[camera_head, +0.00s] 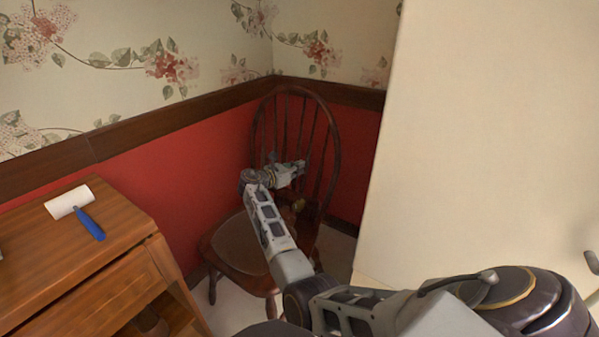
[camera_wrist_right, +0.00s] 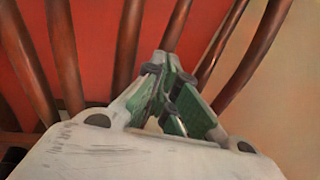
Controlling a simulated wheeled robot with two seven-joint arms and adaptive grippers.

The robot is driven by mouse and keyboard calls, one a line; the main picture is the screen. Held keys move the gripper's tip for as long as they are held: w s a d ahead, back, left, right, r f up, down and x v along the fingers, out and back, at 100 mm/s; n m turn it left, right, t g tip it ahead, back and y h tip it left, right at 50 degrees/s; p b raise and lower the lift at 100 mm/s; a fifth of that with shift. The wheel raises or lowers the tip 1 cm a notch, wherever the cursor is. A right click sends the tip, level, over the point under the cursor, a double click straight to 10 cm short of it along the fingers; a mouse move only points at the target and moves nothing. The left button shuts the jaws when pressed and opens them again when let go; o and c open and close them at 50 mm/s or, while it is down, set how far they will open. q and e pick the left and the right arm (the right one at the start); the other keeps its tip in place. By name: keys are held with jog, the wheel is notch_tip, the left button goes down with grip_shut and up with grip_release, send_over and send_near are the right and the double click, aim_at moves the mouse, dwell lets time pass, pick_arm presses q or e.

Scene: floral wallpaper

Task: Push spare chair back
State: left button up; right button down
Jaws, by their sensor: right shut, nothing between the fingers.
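The spare chair (camera_head: 228,246) is dark wood with a rounded spindle back and stands upright in the corner, against or close to the red wall panels. My right arm reaches across its seat. My right gripper (camera_head: 301,165) is at the chair's spindles, shut and empty. In the right wrist view the gripper's green-padded fingers (camera_wrist_right: 172,100) point at the spindles (camera_wrist_right: 130,50); I cannot tell whether they touch. Part of the seat and back is hidden behind my arm. My left gripper does not show.
A wooden cabinet (camera_head: 85,225) stands at the left, with a white and blue lint roller (camera_head: 75,205) on top. A tall cream panel (camera_head: 480,130) closes off the right side. A little pale floor (camera_head: 235,308) shows in front of the chair.

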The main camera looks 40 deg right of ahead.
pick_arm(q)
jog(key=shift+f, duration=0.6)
pick_arm(e)
jog(key=shift+d, duration=0.35)
